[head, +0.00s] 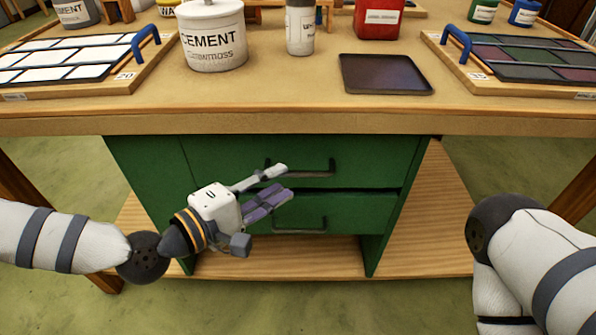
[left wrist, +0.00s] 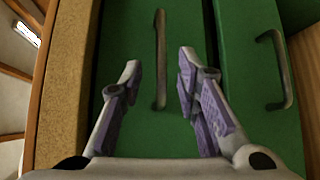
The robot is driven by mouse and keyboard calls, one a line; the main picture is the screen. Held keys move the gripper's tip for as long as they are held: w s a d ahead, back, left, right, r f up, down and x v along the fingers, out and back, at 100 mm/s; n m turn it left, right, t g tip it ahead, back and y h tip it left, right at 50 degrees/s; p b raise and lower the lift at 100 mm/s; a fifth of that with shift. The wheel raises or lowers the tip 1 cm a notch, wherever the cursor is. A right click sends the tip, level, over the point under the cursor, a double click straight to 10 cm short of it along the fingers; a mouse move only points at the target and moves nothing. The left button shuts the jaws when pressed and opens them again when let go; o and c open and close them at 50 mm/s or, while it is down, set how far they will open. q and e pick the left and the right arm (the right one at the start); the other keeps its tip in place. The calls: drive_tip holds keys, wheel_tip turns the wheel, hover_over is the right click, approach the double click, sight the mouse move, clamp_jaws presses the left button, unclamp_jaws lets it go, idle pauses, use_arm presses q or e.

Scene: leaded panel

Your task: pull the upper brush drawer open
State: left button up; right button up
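The upper brush drawer (head: 370,158) has a green front just under the tabletop and looks shut; it also shows in the left wrist view (left wrist: 125,30). Its dark bar handle (head: 318,174) runs lengthwise in the left wrist view (left wrist: 160,60). My left gripper (head: 285,181) is open in front of the handle's left part. In the left wrist view its two fingers (left wrist: 160,66) lie on either side of the handle, with visible gaps. I cannot tell how deep the handle sits between them. My right arm shows at the right; its gripper is out of view.
The lower drawer (head: 350,212) with a similar handle (left wrist: 285,70) is just below. The tabletop's front edge (head: 300,123) overhangs the drawers. A cement pot (head: 212,55), a dark tray (head: 385,74) and tile boards stand on top. Space right of the left gripper is free.

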sight(293, 175)
use_arm(q)
drive_tip(key=x, duration=0.5)
drive_tip(key=shift+w+d+f, duration=0.1)
drive_tip(key=shift+d, duration=0.1)
clamp_jaws()
